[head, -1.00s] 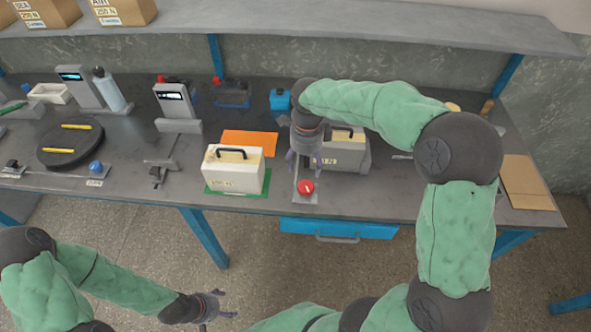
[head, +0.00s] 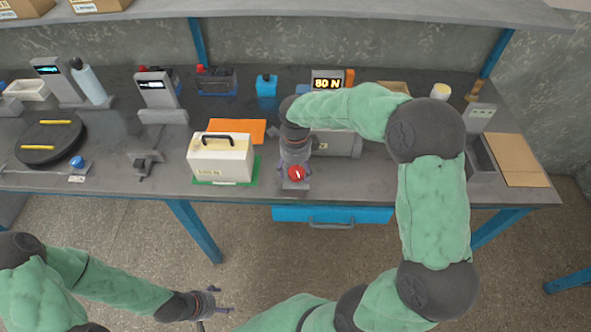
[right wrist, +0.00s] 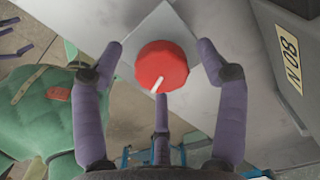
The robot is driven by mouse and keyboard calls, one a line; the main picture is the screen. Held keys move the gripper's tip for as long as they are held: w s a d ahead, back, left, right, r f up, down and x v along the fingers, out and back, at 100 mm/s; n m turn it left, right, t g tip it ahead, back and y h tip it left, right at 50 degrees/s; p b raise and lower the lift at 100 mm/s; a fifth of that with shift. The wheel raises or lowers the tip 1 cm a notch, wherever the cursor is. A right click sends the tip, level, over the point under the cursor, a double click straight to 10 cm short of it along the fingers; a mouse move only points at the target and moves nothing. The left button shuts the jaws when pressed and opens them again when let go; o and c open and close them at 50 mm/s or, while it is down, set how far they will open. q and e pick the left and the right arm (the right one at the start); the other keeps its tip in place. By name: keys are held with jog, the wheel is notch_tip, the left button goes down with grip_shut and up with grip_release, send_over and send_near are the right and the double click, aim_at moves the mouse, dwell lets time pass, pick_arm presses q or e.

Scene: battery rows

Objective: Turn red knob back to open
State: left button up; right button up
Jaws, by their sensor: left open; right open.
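The red knob (head: 296,173) sits on a small grey plate near the table's front edge. It also shows in the right wrist view (right wrist: 162,66), with a white pointer mark toward the bottom of the picture, slightly left. My right gripper (head: 294,178) is at the knob from above; in the right wrist view its purple fingers (right wrist: 162,70) are open on either side of the knob, with gaps visible. A third finger shows below the knob. My left gripper (head: 222,298) is open and empty, low in front of the table.
A cream box with a black handle (head: 221,163) stands on a green mat left of the knob. An orange sheet (head: 237,129) lies behind the cream box.

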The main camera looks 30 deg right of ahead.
jog(key=c, duration=1.1)
jog(key=shift+r+n, duration=0.1)
jog(key=shift+n, duration=0.2)
